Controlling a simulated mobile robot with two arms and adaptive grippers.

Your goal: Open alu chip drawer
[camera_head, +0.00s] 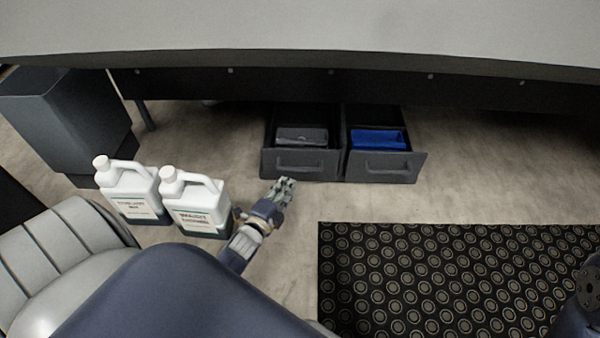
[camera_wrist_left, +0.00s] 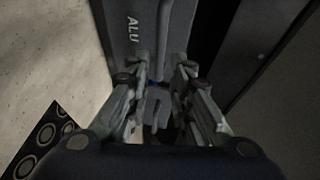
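Two dark grey drawers stand pulled out under the bench in the head view. The left drawer (camera_head: 300,165) has a bar handle and a grey object inside. The right drawer (camera_head: 384,168) has a bar handle and a blue object inside. My left gripper (camera_head: 286,184) is at the lower left of the left drawer's front. In the left wrist view, my left gripper (camera_wrist_left: 160,72) has its fingers apart at a grey panel marked ALU (camera_wrist_left: 131,30). I cannot tell whether they touch it. The label is unreadable in the head view. My right gripper is out of view.
Two white jugs stand left of my left gripper, one nearer (camera_head: 196,205) and one farther left (camera_head: 132,193). A dark bin (camera_head: 65,115) stands at the back left. A black ringed mat (camera_head: 440,280) covers the right floor. The bench edge (camera_head: 330,58) overhangs the drawers.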

